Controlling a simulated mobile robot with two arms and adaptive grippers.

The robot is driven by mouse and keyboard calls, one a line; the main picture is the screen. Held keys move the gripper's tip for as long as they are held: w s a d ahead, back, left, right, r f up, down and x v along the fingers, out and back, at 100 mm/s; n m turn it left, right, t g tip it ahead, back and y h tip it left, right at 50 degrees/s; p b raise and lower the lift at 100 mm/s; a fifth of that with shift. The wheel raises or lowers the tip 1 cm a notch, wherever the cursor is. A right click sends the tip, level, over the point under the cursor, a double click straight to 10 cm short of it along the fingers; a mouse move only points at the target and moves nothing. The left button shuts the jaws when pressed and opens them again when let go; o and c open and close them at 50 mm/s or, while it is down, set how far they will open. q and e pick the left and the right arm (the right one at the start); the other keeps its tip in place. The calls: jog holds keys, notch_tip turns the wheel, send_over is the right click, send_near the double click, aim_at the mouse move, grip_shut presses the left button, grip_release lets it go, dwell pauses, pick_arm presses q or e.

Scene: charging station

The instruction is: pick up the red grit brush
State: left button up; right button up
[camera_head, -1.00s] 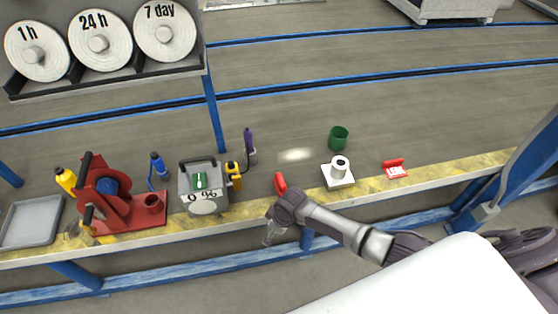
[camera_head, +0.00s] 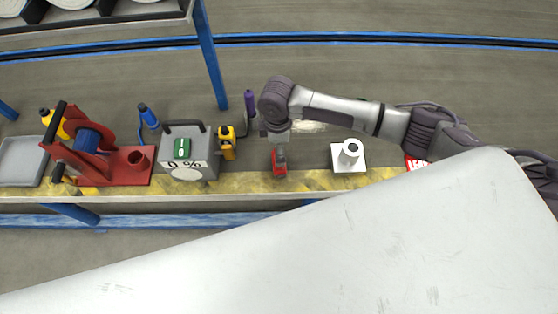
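A red object, which looks like the red grit brush (camera_head: 279,168), sits on the yellow-edged workbench near its front edge. My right gripper (camera_head: 279,148) comes in from the right and points down directly above it. The gripper's fingers are small and dark here, and I cannot tell whether they are open or touch the brush. The top of the brush is partly hidden by the gripper. My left gripper is not in view.
A grey box with a percent display (camera_head: 188,146), a yellow tool (camera_head: 227,148) and a purple bottle (camera_head: 250,104) stand left of the gripper. A white block with a cylinder (camera_head: 349,157) stands right. A red reel stand (camera_head: 138,166) is further left.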

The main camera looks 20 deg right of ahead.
aim_at(280, 172)
jog(key=shift+f, duration=0.65)
notch_tip(280, 172, down, 5)
jog(key=shift+s+d+f, duration=0.1)
jog(key=shift+d, duration=0.05)
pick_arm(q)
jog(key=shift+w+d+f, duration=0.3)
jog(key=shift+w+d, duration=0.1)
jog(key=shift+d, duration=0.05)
pick_arm(e)
jog(key=shift+c, duration=0.2)
jog(key=c, duration=1.2)
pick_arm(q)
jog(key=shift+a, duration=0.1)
pick_arm(e)
jog(key=shift+o, duration=0.2)
jog(key=shift+r, duration=0.2)
